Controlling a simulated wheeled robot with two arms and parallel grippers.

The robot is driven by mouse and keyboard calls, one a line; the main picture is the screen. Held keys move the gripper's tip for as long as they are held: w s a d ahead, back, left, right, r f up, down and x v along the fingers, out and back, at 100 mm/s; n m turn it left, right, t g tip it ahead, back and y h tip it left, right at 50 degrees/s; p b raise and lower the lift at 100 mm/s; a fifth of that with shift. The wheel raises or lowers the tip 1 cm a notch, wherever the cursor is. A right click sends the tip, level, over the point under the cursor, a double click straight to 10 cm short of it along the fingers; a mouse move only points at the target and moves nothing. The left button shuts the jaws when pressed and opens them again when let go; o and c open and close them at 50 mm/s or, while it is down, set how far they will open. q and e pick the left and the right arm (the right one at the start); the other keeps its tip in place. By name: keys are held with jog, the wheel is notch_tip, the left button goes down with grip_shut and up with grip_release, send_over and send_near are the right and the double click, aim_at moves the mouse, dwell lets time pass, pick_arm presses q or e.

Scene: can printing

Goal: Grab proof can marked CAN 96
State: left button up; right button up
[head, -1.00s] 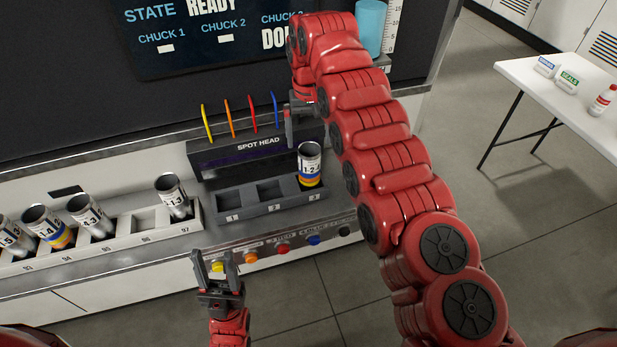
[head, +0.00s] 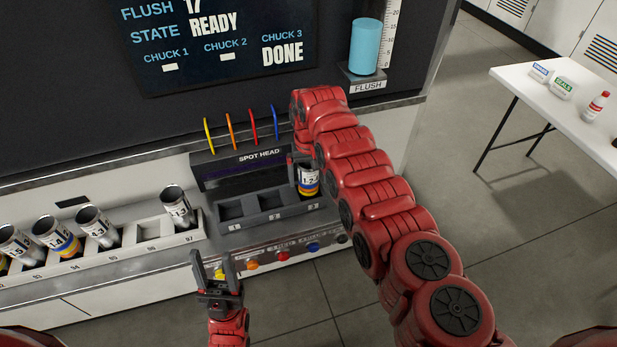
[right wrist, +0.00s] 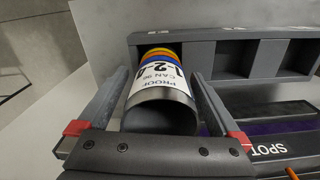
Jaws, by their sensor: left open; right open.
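The proof can (right wrist: 155,84), labelled PROOF CAN 96 in the right wrist view, is a metal cylinder with a white label and blue, orange and yellow bands. In the head view the can (head: 310,182) stands in the right-hand slot of the dark chuck block (head: 262,217), marked 3. My right gripper (head: 301,170) is at the can. In the right wrist view its open fingers (right wrist: 158,88) lie on either side of the can; contact is not clear. My left gripper (head: 213,262) is open and empty in front of the counter.
A white rack (head: 150,232) at left holds several cans; slot 96 looks empty. Coloured buttons (head: 283,255) line the counter front. The screen (head: 235,45) reads CHUCK 3 DONE. A white table (head: 530,88) stands at right.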

jog(key=shift+f, duration=0.2)
jog(key=c, duration=1.3)
jog(key=shift+r, duration=0.2)
